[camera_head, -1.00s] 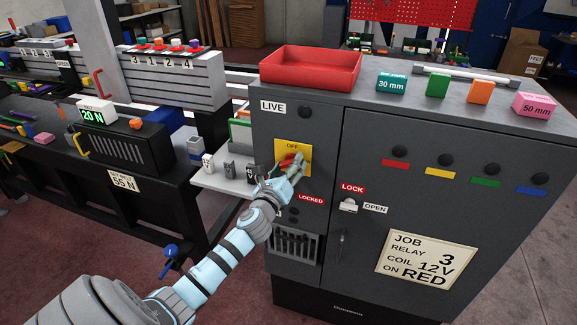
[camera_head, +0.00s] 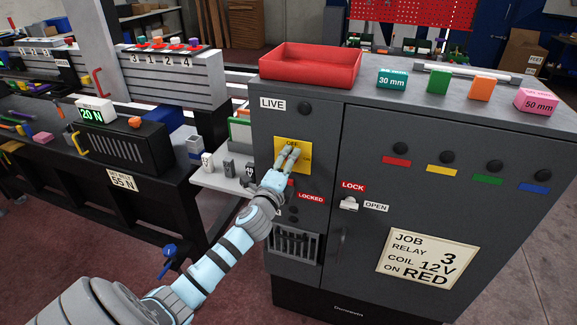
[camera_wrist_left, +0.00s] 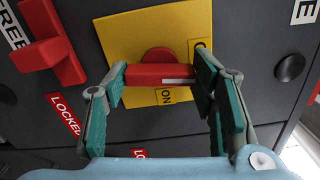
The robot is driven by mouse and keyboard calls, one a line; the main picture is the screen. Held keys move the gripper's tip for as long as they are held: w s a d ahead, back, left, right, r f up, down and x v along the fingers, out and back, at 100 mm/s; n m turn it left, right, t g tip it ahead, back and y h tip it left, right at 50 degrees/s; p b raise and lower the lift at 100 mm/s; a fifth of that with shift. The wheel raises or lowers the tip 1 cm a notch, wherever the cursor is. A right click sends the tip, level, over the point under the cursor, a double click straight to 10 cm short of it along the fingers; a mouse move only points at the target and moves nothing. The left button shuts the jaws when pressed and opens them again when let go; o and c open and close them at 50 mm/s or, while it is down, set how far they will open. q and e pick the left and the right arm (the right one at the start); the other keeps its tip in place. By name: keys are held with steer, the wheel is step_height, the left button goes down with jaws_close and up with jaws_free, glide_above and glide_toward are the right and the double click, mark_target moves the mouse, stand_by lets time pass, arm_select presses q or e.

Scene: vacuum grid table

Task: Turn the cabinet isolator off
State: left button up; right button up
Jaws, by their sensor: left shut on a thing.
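The grey cabinet (camera_head: 300,185) carries a yellow isolator plate (camera_head: 304,164) with a red rotary handle, largely hidden by my gripper in the head view. The left wrist view shows the red handle (camera_wrist_left: 150,75) in front of the yellow plate (camera_wrist_left: 150,27). My left gripper (camera_head: 290,152) has its fingers on opposite ends of the handle, shut on it; the fingers also show in the wrist view (camera_wrist_left: 160,72). A white mark is near the handle's right end there. An ON label is below it and a partly hidden label upper right. My right gripper is not in view.
Another red lever (camera_wrist_left: 55,50) sits beside the plate in the wrist view, near FREE and LOCKED labels. The cabinet top holds a red tray (camera_head: 310,68) and several coloured blocks. A white LOCK/OPEN latch (camera_head: 348,204) is on the door. A dark workbench stands left.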

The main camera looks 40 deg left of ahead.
arm_select(q)
steer(key=shift+n, duration=0.9)
steer(key=o, duration=1.1)
steer(key=shift+o, duration=0.2)
steer(key=v, duration=1.2)
